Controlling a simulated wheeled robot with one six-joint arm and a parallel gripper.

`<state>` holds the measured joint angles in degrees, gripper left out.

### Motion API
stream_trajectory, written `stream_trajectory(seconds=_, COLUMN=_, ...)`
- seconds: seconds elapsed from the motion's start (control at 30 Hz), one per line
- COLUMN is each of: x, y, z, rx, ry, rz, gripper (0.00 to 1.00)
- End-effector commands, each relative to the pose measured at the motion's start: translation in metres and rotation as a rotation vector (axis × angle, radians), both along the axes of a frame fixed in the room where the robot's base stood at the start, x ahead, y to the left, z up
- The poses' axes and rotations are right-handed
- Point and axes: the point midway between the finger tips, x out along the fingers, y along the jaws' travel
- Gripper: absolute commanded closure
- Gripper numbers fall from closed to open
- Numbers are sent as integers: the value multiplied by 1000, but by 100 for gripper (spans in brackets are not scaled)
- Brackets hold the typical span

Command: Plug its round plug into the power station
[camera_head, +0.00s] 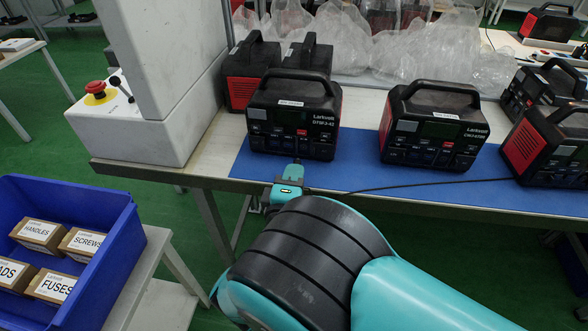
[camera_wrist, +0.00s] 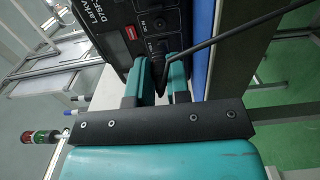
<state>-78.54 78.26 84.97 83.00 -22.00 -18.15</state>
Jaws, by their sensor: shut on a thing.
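The power station (camera_head: 291,122) is a black box with red sides and a top handle, standing on a blue mat (camera_head: 345,172). Its front panel of sockets and switches also shows sideways in the wrist view (camera_wrist: 125,38). My gripper (camera_head: 294,171) is right at the lower front of this power station. In the wrist view my gripper (camera_wrist: 160,70) is shut on a dark plug (camera_wrist: 161,77), its teal fingers on either side. The plug's tip is close to the panel; I cannot tell whether it is in a socket. A black cable (camera_head: 400,187) runs from it to the right.
Another power station (camera_head: 432,128) stands to the right on the mat, with more at the far right and behind. A white block with a red button (camera_head: 97,90) stands at left. A blue bin (camera_head: 100,262) of boxes is lower left. Clear plastic bags lie behind.

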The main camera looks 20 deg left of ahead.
Motion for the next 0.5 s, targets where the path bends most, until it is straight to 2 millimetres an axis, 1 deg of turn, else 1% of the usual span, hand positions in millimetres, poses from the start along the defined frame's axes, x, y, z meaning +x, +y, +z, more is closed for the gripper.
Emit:
stream_trajectory(seconds=0.03, x=1, y=0, z=4, rx=0, ry=0, rz=0, gripper=100)
stream_trajectory(seconds=0.37, x=8, y=-3, z=3, rx=-1, ry=1, rz=-1, gripper=100)
stream_trajectory(seconds=0.43, x=14, y=-1, z=-2, rx=2, ry=0, rz=-3, gripper=100)
stream_trajectory(seconds=0.5, x=19, y=0, z=-2, rx=2, ry=-1, rz=-2, gripper=100)
